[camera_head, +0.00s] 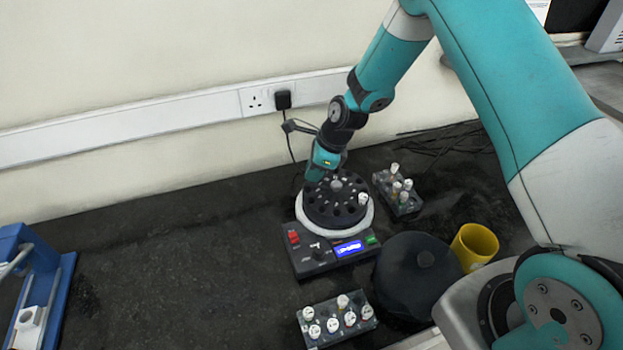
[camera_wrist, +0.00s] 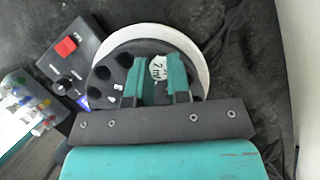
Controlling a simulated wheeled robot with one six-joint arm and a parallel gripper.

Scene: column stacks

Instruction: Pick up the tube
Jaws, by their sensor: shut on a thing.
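My gripper (camera_wrist: 158,85) is over the black rotor (camera_wrist: 108,75) of the centrifuge. Its teal fingers are shut on a white-capped tube (camera_wrist: 158,67), whose cap shows between them in the wrist view. The tube's lower part is hidden, so I cannot tell how deep it sits in the rotor. In the head view my gripper (camera_head: 318,172) is at the back left of the rotor (camera_head: 336,205), and the held tube is hidden there. Another white-capped tube (camera_head: 362,199) stands in the rotor's right side.
A tube rack (camera_head: 402,205) is right of the centrifuge (camera_head: 305,262), and another rack (camera_head: 318,340) is in front. A round black lid (camera_head: 410,280) and a yellow cup (camera_head: 474,247) stand at right. A blue device (camera_head: 50,290) is far left. The bench between is clear.

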